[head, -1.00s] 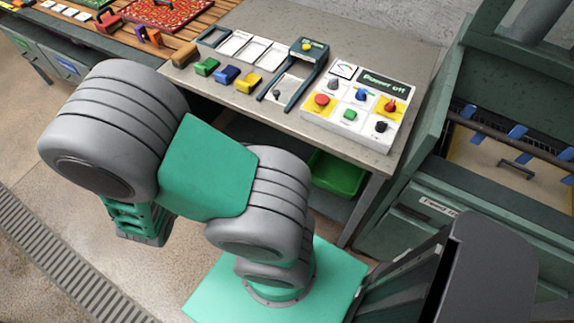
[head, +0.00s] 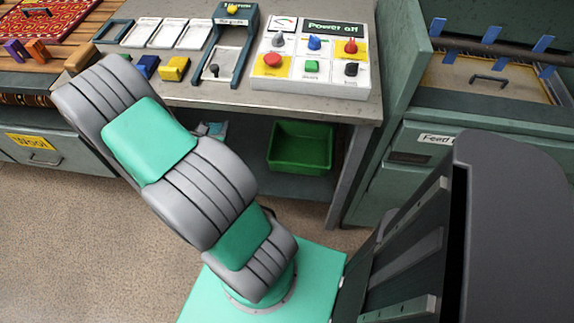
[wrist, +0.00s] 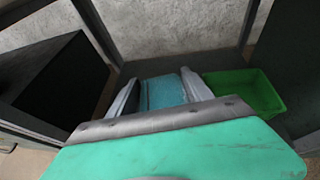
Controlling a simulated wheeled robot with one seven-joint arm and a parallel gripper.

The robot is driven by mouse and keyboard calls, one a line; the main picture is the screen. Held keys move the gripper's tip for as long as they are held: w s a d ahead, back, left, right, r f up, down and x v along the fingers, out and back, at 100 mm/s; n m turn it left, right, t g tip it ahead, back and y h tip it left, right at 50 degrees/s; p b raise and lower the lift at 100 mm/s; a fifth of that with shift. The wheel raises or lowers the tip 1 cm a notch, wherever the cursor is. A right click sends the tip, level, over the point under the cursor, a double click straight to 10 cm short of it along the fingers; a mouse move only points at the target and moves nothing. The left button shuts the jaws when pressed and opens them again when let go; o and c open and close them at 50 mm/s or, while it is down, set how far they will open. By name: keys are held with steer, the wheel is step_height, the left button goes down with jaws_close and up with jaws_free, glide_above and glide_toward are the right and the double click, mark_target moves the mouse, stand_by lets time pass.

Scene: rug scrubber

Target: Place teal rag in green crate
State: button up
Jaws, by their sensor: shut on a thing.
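The teal rag (wrist: 163,92) shows between the two fingers of my gripper (wrist: 160,94) in the wrist view. My gripper is shut on it. I cannot tell whether the rag still touches the lower shelf. The green crate (wrist: 246,90) stands just right of my gripper in the wrist view, with its open top showing. In the head view the green crate (head: 300,147) sits on the shelf under the bench, and my arm hides most of my gripper to its left.
The grey bench top (head: 200,95) is above the shelf (head: 245,178), with a control panel (head: 312,58) and coloured blocks on it. A bench leg (head: 347,175) stands right of the crate. A dark box (wrist: 55,85) is at the left in the wrist view.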

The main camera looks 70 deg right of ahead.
steer(key=s+d+f+m+g+b, duration=0.8)
steer(key=s+d+f+b, duration=0.5)
steer(key=s+d+f, duration=0.55)
steer(key=s+d+m+g+y+b, duration=0.5)
steer(key=s+d+m+g, duration=0.3)
steer(key=s, duration=0.3)
step_height(320, 180, down, 11)
steer(key=b, duration=0.4)
steer(key=shift+s+d+r+n, duration=0.15)
steer(key=shift+d+n, duration=0.05)
steer(key=shift+n, duration=0.2)
steer(key=o, duration=1.3)
steer(key=shift+r, duration=0.1)
steer(key=shift+o, duration=0.2)
